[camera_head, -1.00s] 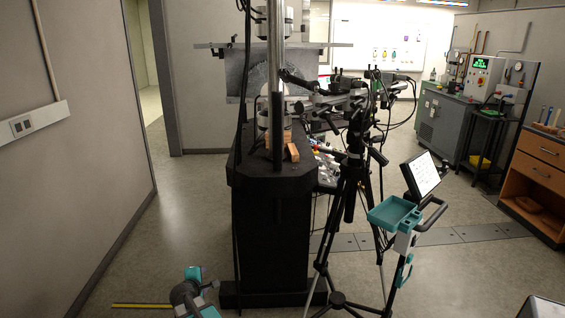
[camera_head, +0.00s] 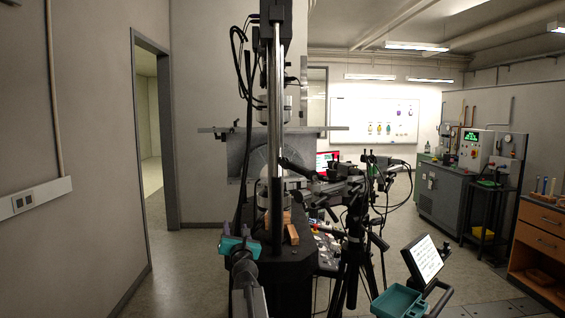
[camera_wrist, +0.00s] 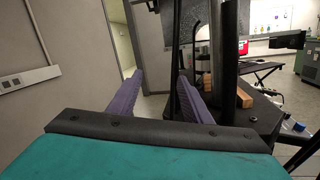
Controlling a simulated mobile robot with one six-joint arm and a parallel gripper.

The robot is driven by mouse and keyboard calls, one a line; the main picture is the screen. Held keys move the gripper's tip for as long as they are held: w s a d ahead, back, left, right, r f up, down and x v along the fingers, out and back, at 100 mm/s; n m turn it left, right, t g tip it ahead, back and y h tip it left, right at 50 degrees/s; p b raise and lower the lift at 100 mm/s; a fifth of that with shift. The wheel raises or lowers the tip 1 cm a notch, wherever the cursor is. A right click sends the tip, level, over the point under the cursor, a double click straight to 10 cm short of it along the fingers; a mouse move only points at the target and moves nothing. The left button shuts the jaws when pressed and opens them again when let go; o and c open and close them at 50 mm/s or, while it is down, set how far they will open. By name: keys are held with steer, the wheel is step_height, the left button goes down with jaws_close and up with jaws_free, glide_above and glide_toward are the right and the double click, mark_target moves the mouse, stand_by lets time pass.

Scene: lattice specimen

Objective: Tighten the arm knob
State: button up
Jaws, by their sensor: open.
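My gripper (camera_wrist: 160,98) is open and empty in the wrist view, its two purple fingers spread apart and pointing forward. In the head view my teal and grey arm rises at the lower middle, in front of the black machine base. A black jointed arm (camera_head: 297,168) reaches across the front of the testing machine, beside the steel column, toward cameras on a tripod. The arm knob is too small and dark to pick out for certain among these black joints. My gripper appears well short of the jointed arm and touches nothing that I can see.
A steel column (camera_head: 277,130) and hanging black cables stand close in front. A wooden block (camera_head: 292,234) lies on the machine base. A black tripod (camera_head: 355,250) stands at right of it, with a tablet (camera_head: 424,258) nearer. The floor at left is clear.

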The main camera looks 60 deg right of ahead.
steer(key=s+d+r+n+p, duration=0.1)
steer(key=s+d+r+n, duration=0.25)
steer(key=r, duration=0.35)
steer(key=s+d+r+n+p, duration=0.1)
steer(key=s+d+r+n, duration=0.1)
steer(key=s+r+n, duration=0.45)
steer(key=n+g, duration=0.1)
steer(key=n, duration=0.2)
glide_toward(282, 161)
steer(key=v, duration=0.4)
steer(key=shift+s+a+r+p, duration=0.2)
steer(key=shift+a+r+p, duration=0.1)
steer(key=shift+p, duration=0.1)
steer(key=shift+d, duration=0.1)
steer(key=shift+f+p+x, duration=0.1)
steer(key=shift+p+x, duration=0.65)
steer(key=shift+x, duration=2.7)
steer(key=shift+f+p+x, duration=0.15)
steer(key=shift+p+x, duration=0.6)
steer(key=shift+x, duration=2.65)
steer(key=c, duration=1.1)
